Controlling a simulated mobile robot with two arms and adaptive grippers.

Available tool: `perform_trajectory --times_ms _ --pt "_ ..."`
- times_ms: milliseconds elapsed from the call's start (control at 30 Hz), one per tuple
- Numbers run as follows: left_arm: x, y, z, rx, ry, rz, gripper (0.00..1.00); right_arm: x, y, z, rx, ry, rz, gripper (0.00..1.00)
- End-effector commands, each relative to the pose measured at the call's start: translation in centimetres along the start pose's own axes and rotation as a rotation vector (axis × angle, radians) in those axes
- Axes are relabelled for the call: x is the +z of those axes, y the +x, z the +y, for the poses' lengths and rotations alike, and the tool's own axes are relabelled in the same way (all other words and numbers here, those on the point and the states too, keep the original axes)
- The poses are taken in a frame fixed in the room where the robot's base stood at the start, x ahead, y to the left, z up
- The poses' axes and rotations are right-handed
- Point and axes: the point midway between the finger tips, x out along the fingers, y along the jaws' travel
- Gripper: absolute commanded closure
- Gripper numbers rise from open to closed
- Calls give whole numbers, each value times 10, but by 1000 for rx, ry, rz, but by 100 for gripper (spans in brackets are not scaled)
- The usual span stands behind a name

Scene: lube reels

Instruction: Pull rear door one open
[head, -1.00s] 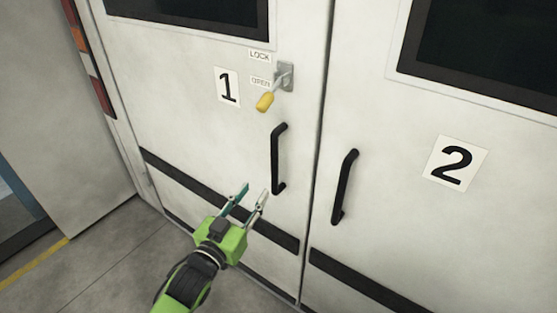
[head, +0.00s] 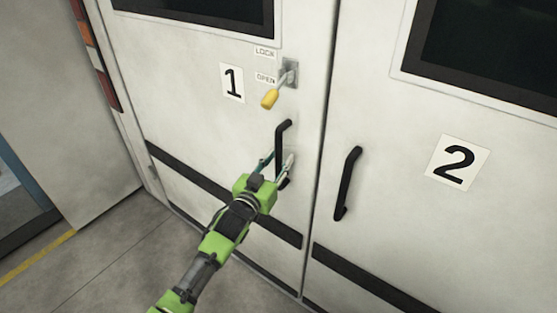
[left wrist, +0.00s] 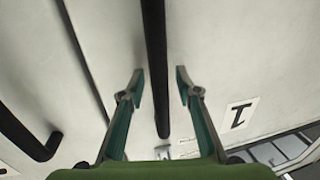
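Rear door one (head: 185,80) is a white door marked with a black 1 and stands shut. Its black vertical handle (head: 280,136) is right of the number. My left gripper (head: 278,160) is at the handle's lower half. In the left wrist view the gripper (left wrist: 160,80) is open, with the handle (left wrist: 155,45) running between its two fingers and a gap on each side. The yellow-tipped latch lever (head: 270,98) points down, beside the OPEN label (head: 265,78). My right gripper is not in view.
Door two (head: 400,190), with its own black handle (head: 346,185), stands shut close to the right. The grey floor (head: 110,255) is clear at lower left. A white wall panel (head: 65,120) stands at the left.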

Motion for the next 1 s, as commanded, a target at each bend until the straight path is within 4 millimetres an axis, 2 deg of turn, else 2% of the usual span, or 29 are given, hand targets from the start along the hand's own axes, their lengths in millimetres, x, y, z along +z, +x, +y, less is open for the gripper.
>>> perform_trajectory --times_ms 200,300,333,667,867,1000 --pt "0 0 0 0 0 0 69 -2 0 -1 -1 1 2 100" --pt "0 0 0 0 0 0 95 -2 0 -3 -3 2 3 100" --pt "0 0 0 0 0 0 100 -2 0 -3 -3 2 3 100" --pt "-1 -8 -2 6 2 -1 100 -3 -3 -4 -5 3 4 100" --pt "-1 -41 -10 35 7 -5 100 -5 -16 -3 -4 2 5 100" --pt "-1 -82 -19 72 8 -9 100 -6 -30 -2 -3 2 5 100"
